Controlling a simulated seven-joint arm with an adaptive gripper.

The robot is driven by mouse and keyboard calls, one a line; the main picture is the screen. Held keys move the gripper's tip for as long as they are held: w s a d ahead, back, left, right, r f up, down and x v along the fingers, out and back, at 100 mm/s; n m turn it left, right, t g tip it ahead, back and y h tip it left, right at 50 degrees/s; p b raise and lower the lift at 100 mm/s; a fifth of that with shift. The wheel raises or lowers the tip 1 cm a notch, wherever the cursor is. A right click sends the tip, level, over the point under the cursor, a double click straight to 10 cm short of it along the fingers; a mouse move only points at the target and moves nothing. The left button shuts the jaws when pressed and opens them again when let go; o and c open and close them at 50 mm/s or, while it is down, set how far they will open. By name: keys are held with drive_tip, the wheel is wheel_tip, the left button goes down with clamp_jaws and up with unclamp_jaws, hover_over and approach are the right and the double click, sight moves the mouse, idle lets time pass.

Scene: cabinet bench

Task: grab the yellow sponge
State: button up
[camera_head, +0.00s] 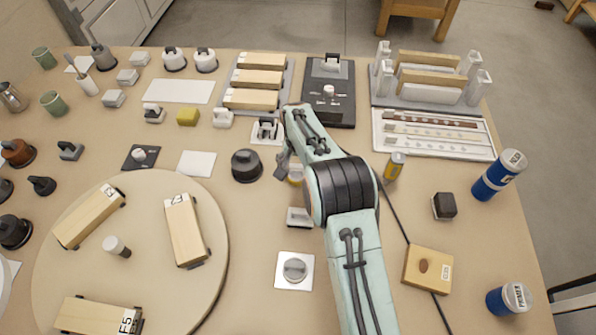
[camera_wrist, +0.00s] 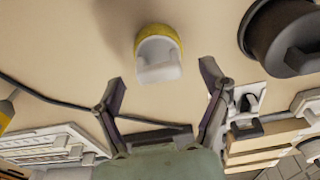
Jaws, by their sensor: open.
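A small yellow block (camera_head: 187,116) that looks like the sponge lies on the bench at the upper left of centre in the head view, between a grey-and-white piece and a white one. My gripper (camera_head: 284,162) is to its right and nearer the front, over the bench middle. In the wrist view my gripper (camera_wrist: 160,82) is open, its two fingers spread with nothing between them. A rounded yellow thing with a white front (camera_wrist: 158,55) stands just beyond the fingertips. It also shows beside my gripper in the head view (camera_head: 296,174), partly hidden by my arm.
A black round knob (camera_head: 247,166) stands just left of my gripper. A round board (camera_head: 215,215) with wooden blocks fills the lower left. Wooden blocks on a rack (camera_head: 287,78) and a black panel (camera_head: 346,100) are behind. A dark cable runs at right.

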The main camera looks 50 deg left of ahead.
drive_tip(key=shift+f, duration=0.6)
drive_tip(key=c, duration=1.1)
